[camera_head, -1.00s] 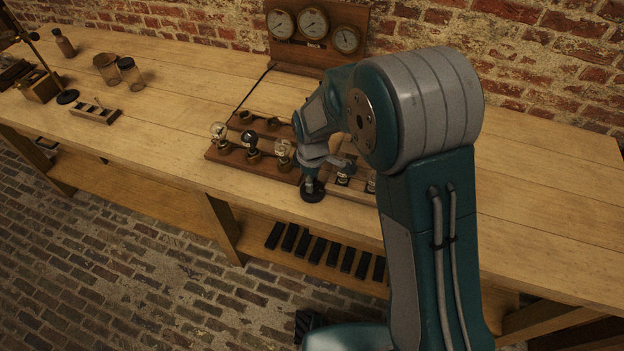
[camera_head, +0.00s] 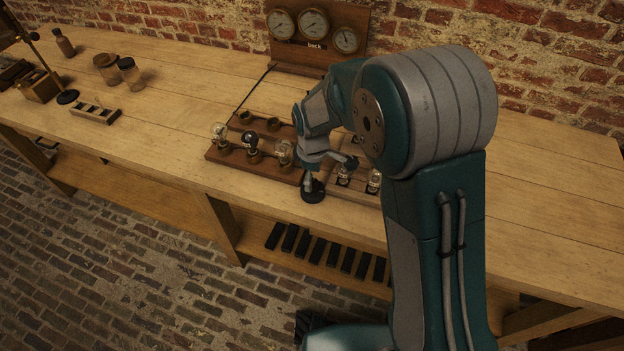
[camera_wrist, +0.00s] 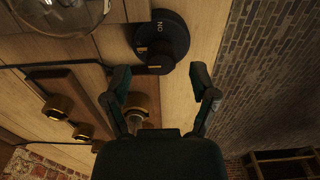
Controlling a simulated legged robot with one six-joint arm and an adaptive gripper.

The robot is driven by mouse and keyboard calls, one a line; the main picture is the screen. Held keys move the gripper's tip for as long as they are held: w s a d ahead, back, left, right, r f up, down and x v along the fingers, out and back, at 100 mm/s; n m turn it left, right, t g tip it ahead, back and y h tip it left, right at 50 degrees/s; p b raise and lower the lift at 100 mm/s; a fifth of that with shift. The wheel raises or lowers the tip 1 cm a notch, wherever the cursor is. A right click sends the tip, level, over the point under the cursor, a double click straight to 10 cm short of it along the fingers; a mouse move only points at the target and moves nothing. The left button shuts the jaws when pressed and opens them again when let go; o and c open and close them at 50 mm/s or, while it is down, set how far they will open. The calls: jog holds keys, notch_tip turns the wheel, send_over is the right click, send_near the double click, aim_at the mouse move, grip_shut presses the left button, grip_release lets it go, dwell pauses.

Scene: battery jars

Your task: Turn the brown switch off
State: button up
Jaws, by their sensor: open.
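A dark round switch (camera_head: 313,194) stands near the bench's front edge, directly below my gripper (camera_head: 308,178). In the wrist view the switch (camera_wrist: 163,38) is a stepped disc with a knob, white "ON" lettering and yellow marks. It looks almost black here; I cannot confirm a brown colour. My gripper (camera_wrist: 160,73) is open, with its two fingers apart on either side of the switch's near end. I see nothing held between them. A brass fitting (camera_wrist: 140,103) shows partly between the fingers, behind my gripper's body.
A wooden board (camera_head: 226,155) with bulbs and brass fittings is just left of my gripper. More glass bulbs (camera_head: 374,180) stand to its right. A gauge panel (camera_head: 345,62) is against the brick wall.

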aim_at(313, 181)
notch_tip(313, 181, up, 10)
dwell(0.3)
dwell(0.3)
jog(key=s+d+r+m+t, duration=0.2)
jog(key=s+d+r+m, duration=0.55)
jog(key=d+r, duration=0.35)
jog(key=s+d+r+m+t, duration=0.1)
jog(key=s+d+m, duration=0.3)
jog(key=s, duration=0.3)
jog(key=s+d+r+m+t, duration=0.1)
jog(key=s+d+m+t, duration=0.1)
jog(key=s, duration=0.5)
jog(key=shift+d+m+t, duration=0.3)
jog(key=shift+d+m, duration=0.55)
jog(key=shift+d, duration=0.3)
jog(key=shift+w+r, duration=0.1)
